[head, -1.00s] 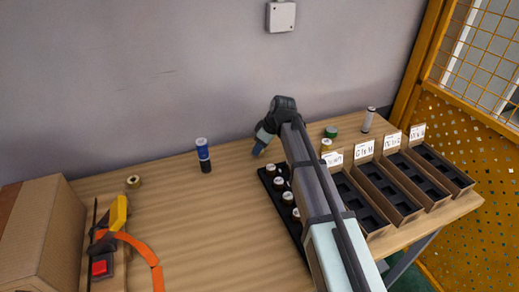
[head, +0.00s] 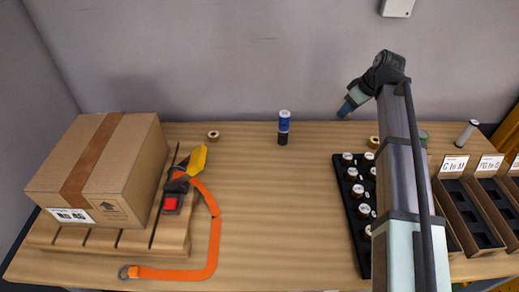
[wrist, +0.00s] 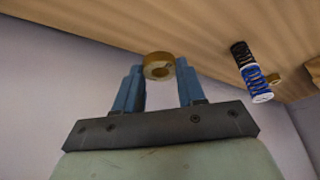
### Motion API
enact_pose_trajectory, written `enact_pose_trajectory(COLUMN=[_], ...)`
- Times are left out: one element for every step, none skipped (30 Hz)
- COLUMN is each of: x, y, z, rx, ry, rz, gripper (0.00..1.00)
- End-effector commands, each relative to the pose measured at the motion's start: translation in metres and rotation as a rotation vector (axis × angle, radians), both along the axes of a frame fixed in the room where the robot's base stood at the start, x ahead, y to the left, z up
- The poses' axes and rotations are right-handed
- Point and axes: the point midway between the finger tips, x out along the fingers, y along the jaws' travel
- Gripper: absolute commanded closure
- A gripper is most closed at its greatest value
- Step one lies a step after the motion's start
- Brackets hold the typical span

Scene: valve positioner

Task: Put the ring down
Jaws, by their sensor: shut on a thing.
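In the wrist view a brass-coloured ring (wrist: 158,66) sits between the blue fingertips of my gripper (wrist: 160,72), which is shut on it. In the head view my gripper (head: 346,109) hangs above the back of the table, against the wall; the held ring cannot be made out there. Another brass ring (head: 213,135) lies on the table at the back left. A further brass ring (head: 373,142) stands beside my arm.
A blue-and-black coil stack (head: 284,127) stands at the table's back, left of my gripper. A black tray (head: 343,200) of capped bottles lies partly behind my arm. Labelled bins (head: 452,187) stand right, a carton (head: 98,168) left. The middle table is clear.

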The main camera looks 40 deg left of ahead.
Motion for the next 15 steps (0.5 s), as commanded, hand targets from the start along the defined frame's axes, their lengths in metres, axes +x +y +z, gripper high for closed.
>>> enact_pose_trajectory(x=[0.001,0.001,0.001,0.001,0.001,0.001,0.001,0.001,0.001,0.001,0.001,-0.007,-0.012,-0.016,-0.023], y=[0.000,0.000,0.001,0.001,0.001,0.001,0.001,0.001,0.001,0.001,0.001,0.006,0.010,0.014,0.020], z=[0.004,0.008,0.013,0.017,0.022,0.029,0.033,0.037,0.043,0.048,0.053,0.051,0.050,0.050,0.050], rx=[0.001,0.001,0.001,0.001,0.001,0.002,0.002,0.002,0.001,0.001,0.001,0.000,-0.001,-0.001,-0.002], ry=[-0.001,-0.001,-0.001,-0.001,-0.001,-0.002,-0.002,-0.002,-0.001,-0.001,-0.001,0.000,0.000,0.000,0.001], rz=[0.000,0.000,0.001,0.001,0.001,0.000,-0.001,-0.001,0.000,0.000,0.000,0.017,0.031,0.044,0.064], gripper=[0.92,0.92,0.92,0.92,0.92,0.92,0.92,0.92,0.92,0.92,0.92,0.92,0.92,0.92,0.92])
